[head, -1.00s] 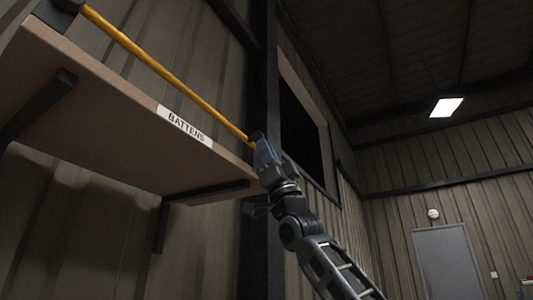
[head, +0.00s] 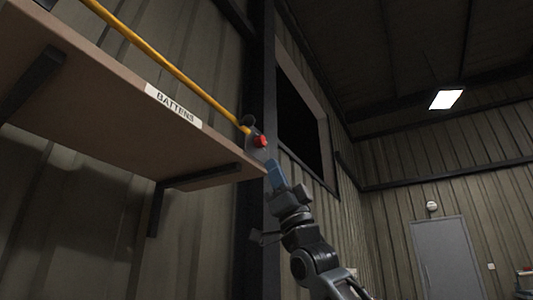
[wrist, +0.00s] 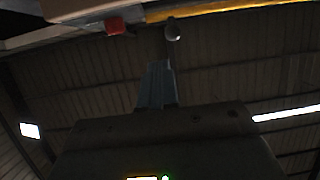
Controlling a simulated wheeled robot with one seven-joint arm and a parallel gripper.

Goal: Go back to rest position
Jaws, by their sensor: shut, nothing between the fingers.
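My gripper (head: 274,172) is just below and right of the right end of a wooden shelf (head: 100,115) in the head view. Its fingers are together with nothing between them. In the wrist view the gripper (wrist: 158,85) points up toward the dark roof, below a red part and a yellow rail.
The shelf carries a label reading BATTENS (head: 173,105). A yellow rail (head: 165,65) runs along it to a red part (head: 260,141) at its right end. A dark post (head: 255,220) stands close behind my gripper. A grey door (head: 444,255) is far right. The space right of my arm looks open.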

